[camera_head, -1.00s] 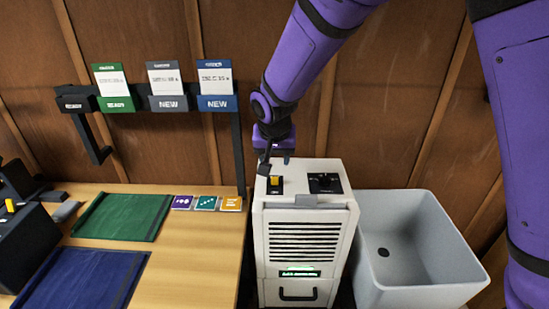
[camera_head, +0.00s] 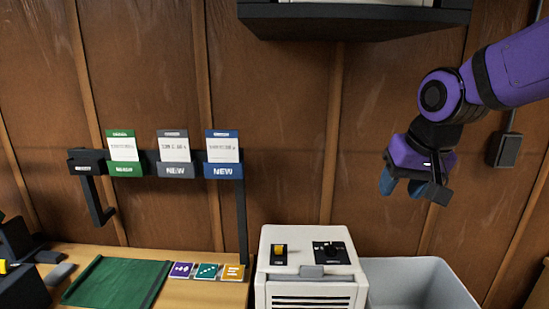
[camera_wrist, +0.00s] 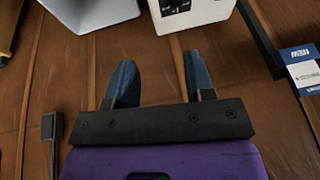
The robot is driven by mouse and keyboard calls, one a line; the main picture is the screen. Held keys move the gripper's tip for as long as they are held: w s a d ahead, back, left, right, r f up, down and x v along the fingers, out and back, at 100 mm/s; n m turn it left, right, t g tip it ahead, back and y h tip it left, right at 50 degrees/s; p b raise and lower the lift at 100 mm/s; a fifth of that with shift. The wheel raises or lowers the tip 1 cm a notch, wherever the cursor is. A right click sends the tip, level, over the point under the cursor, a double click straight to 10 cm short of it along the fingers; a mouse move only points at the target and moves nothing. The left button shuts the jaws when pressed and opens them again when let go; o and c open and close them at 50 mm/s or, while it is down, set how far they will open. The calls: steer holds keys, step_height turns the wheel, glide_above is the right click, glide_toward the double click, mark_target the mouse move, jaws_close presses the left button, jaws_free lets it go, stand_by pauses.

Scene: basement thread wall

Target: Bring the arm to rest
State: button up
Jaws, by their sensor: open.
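My purple arm comes in from the right in the head view. My gripper (camera_head: 404,187) hangs in the air in front of the wooden wall, right of the white machine and above the grey tub. In the wrist view my gripper (camera_wrist: 158,82) shows two blue fingers set apart with nothing between them. The white machine (camera_head: 310,270) has a yellow switch (camera_head: 279,254) and a dark dial panel (camera_head: 331,253) on its top; part of it also shows at the top of the wrist view (camera_wrist: 205,12).
The grey tub (camera_head: 412,283) stands right of the machine. A black rail holds green, grey and blue tags (camera_head: 223,155). A bench at left carries a green mat (camera_head: 118,281) and small cards (camera_head: 207,271). A dark shelf (camera_head: 355,22) hangs overhead. A wall box (camera_head: 504,150) is at right.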

steer(key=s+d+r, duration=0.1)
steer(key=s+d, duration=0.2)
steer(key=s, duration=0.5)
steer(key=s+d+r+t+h, duration=0.1)
steer(key=s+d, duration=0.3)
steer(key=s, duration=0.3)
steer(key=shift+s+d+r, duration=0.2)
steer(key=shift+s+r, duration=0.1)
steer(key=shift+s, duration=0.05)
